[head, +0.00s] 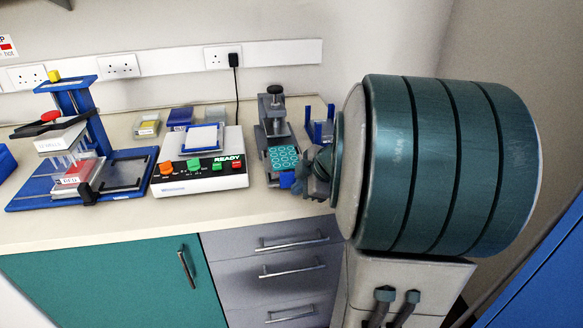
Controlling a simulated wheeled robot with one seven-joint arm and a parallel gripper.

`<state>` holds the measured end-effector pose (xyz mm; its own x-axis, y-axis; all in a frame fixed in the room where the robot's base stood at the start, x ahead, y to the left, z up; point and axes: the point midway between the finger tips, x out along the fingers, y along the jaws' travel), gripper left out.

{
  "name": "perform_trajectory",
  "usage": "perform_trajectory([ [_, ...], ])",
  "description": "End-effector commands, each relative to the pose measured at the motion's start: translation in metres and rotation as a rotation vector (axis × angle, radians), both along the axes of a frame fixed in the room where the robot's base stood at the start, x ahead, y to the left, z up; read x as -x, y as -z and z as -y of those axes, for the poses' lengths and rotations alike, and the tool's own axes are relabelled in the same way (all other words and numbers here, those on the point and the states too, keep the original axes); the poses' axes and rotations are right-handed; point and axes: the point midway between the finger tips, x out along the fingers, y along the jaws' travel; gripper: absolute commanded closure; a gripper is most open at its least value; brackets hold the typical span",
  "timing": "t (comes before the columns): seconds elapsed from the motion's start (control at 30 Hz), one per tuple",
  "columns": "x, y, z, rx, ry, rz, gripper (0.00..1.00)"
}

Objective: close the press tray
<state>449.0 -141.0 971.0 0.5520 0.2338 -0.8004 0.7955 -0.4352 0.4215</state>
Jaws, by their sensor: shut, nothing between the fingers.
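The press (275,105) is a dark grey stand with a clamp-like head, at the back of the bench right of centre. Its tray (284,157), marked with teal rings, extends from under the head towards the bench front. A small blue piece (287,180) shows at the tray's front end. My gripper (302,181) is shut and empty, just right of the tray's front end and close to the blue piece. I cannot tell whether they touch. My large teal arm link fills the right side and hides the bench behind it.
A white console (203,165) with coloured buttons and a READY display stands left of the press. A blue-framed pipetting stand (85,130) is further left. A blue holder (319,127) stands right of the press. Small boxes (180,118) lie behind the console. The bench front strip is clear.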

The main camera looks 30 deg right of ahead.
Motion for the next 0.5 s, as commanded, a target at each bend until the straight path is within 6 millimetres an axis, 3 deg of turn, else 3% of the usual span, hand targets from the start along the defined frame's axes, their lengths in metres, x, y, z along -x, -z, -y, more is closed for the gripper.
perform_trajectory([
  [0.2,-0.024,-0.005,0.009,0.002,0.002,0.003,1.00],
  [0.5,-0.033,-0.004,0.011,0.002,0.003,0.004,1.00],
])
